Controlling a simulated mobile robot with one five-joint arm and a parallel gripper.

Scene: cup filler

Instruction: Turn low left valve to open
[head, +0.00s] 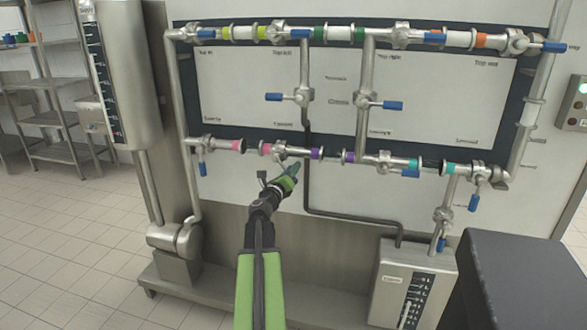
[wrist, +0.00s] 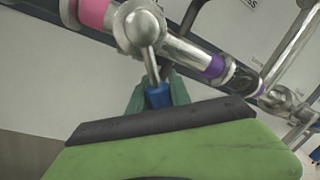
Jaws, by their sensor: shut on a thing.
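The low left valve (head: 280,150) is a metal valve on the lower pipe, between a pink band and a purple band. It fills the top middle of the wrist view (wrist: 142,28). Its lever with a blue grip (wrist: 158,96) points down from the valve body, across the pipe. My gripper (head: 292,170) reaches up to it from below, its green fingers on either side of the blue grip and shut on it. In the head view the fingers hide the blue grip.
Another valve with a hanging blue handle (head: 202,168) is to the left on the same pipe. One with a blue handle (head: 410,173) is to the right. A vertical pipe and a dark hose (head: 306,190) run just right of my gripper. The panel below is clear.

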